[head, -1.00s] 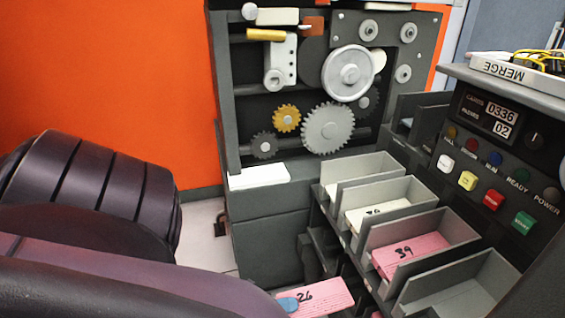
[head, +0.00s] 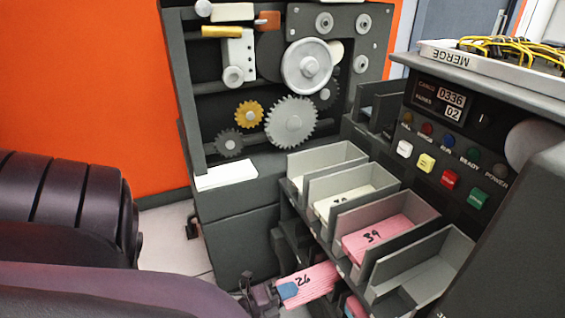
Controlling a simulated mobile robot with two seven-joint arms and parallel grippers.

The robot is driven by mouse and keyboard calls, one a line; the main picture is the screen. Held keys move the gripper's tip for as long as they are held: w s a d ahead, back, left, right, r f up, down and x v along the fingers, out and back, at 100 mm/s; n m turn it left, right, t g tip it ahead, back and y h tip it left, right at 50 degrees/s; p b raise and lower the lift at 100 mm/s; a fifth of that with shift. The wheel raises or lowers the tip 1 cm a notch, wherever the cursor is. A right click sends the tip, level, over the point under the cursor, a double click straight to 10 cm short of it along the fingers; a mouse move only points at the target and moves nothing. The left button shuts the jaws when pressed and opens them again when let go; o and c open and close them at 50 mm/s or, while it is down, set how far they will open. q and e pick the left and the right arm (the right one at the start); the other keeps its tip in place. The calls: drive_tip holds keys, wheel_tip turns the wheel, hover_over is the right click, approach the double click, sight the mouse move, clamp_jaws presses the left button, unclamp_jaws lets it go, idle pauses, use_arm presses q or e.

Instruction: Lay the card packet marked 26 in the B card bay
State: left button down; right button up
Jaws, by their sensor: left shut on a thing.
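The pink card packet marked 26 (head: 315,279) is at the bottom centre of the head view. My left gripper (head: 287,291), with blue fingertips, is shut on its left end and holds it just left of the bay row, low beside the front bays. The card bays form a row of grey open trays. The nearest bay (head: 425,278) looks empty. The bay behind it holds a pink packet marked 39 (head: 378,239). I cannot read any bay letters.
A control panel (head: 450,150) with coloured buttons stands right of the bays, with a tray marked MERGE (head: 450,56) above it. A geared machine (head: 290,120) stands behind. Thin dividers separate the bays.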

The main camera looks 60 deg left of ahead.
sight(334, 272)
use_arm(q)
drive_tip(key=shift+w+d+b, duration=0.15)
drive_tip(key=shift+w+d, duration=0.05)
drive_tip(key=shift+w, duration=2.1)
drive_tip(key=shift+w+d+b, duration=0.15)
drive_tip(key=shift+w, duration=2.15)
drive_tip(key=shift+w+d, duration=0.15)
drive_tip(key=shift+w, duration=2)
use_arm(e)
drive_tip(key=shift+w+a, duration=0.15)
drive_tip(key=shift+w, duration=0.05)
use_arm(q)
drive_tip(key=shift+f+b, duration=0.2)
drive_tip(key=shift+b, duration=0.2)
use_arm(e)
drive_tip(key=shift+f, duration=0.15)
use_arm(q)
drive_tip(key=c, duration=1.1)
unclamp_jaws()
